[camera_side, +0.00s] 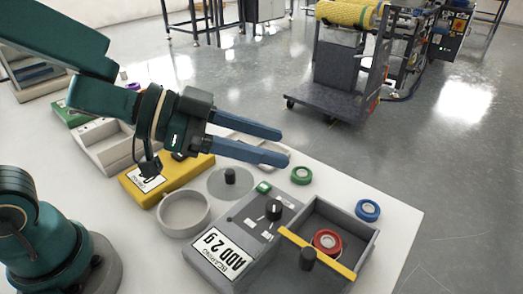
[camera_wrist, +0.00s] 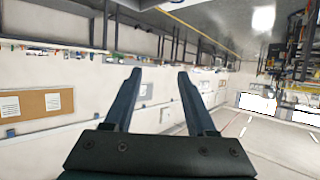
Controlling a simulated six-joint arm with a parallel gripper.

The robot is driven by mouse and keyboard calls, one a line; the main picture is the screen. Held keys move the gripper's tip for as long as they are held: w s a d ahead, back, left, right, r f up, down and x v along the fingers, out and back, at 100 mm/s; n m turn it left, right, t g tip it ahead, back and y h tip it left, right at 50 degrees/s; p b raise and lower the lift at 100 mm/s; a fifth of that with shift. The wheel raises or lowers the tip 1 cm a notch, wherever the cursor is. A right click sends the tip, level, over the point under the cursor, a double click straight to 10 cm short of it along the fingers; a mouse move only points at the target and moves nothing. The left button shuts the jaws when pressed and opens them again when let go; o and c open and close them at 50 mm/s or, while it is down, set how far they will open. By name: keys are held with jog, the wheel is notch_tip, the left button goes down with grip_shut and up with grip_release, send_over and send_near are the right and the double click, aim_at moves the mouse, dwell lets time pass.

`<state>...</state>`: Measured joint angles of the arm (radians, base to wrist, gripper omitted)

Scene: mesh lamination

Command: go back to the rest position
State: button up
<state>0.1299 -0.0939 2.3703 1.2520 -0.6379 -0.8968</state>
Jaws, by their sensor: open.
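My gripper (camera_side: 250,142) is above the white table in the side view, with its two blue fingers pointing right. The fingers are apart and nothing is between them. In the wrist view the gripper (camera_wrist: 157,72) is also open and empty, and faces the room, with a wall and a cork board beyond it. The gripper is clear of the things on the table below it.
A cart (camera_side: 340,95) stands on the floor behind.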

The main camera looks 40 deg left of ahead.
jog(key=shift+w+a+r, duration=0.1)
jog(key=shift+a, duration=0.1)
jog(key=a+r+n+t+y, duration=0.25)
jog(key=a+n+y, duration=0.2)
jog(key=a, duration=0.25)
jog(key=a+r+n+t+y, duration=0.2)
jog(key=a+r+n+y, duration=0.15)
jog(key=a+y, duration=0.3)
jog(key=s+f+n+g+h, duration=0.1)
jog(key=s+f+g, duration=0.7)
jog(key=s, duration=0.4)
jog(key=shift+d+f, duration=0.45)
jog(key=shift+f, duration=0.05)
